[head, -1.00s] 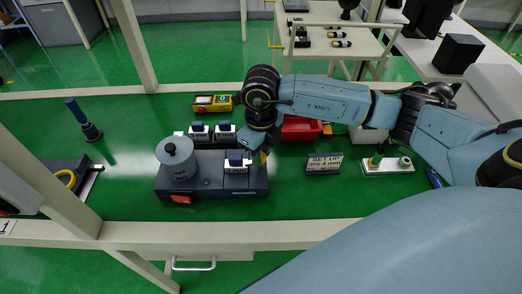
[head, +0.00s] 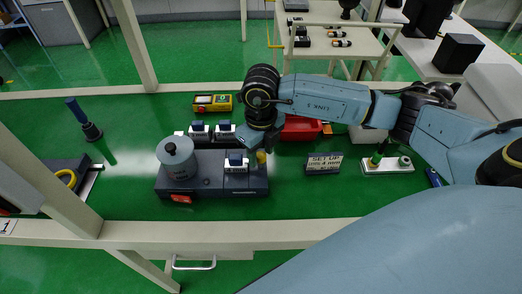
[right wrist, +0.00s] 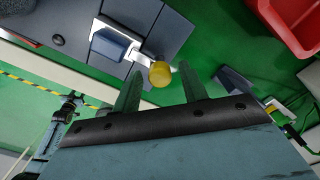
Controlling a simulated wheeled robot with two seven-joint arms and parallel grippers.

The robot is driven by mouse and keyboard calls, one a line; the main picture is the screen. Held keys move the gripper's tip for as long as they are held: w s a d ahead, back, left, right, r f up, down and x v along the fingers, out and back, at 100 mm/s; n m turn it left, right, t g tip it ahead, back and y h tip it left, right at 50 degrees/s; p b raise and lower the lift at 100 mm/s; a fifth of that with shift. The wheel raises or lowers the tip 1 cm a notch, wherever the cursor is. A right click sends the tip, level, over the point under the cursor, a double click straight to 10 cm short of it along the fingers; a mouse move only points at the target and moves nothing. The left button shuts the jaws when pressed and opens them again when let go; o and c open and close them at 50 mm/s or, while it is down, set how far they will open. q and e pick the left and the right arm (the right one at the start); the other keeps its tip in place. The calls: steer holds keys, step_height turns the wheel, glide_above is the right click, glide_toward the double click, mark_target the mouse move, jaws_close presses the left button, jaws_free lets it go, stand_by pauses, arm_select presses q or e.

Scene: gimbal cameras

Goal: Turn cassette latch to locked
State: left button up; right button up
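A dark grey device (head: 215,186) with a grey round canister (head: 177,158) on its left stands on the green bench. Several white-and-blue cassette modules (head: 236,163) sit on and behind it. The front right module has a latch arm ending in a yellow knob (head: 262,157). In the right wrist view, the knob (right wrist: 160,73) is at the end of a pale arm beside the blue-and-white module (right wrist: 118,45). My right gripper (right wrist: 161,78) is open, its fingers on either side of the knob near the tips, with gaps visible. My left gripper is not in view.
A red bin (head: 300,128) lies behind my right wrist, and a yellow meter (head: 212,103) behind the device. A small sign (head: 323,164) and a white fixture (head: 388,166) stand to the right.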

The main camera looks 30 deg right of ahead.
mark_target(261, 155)
stand_by(0.3)
steer(key=shift+r, duration=0.4)
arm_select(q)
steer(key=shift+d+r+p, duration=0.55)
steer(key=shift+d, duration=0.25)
arm_select(e)
step_height(261, 155, up, 12)
steer(key=shift+r, duration=0.25)
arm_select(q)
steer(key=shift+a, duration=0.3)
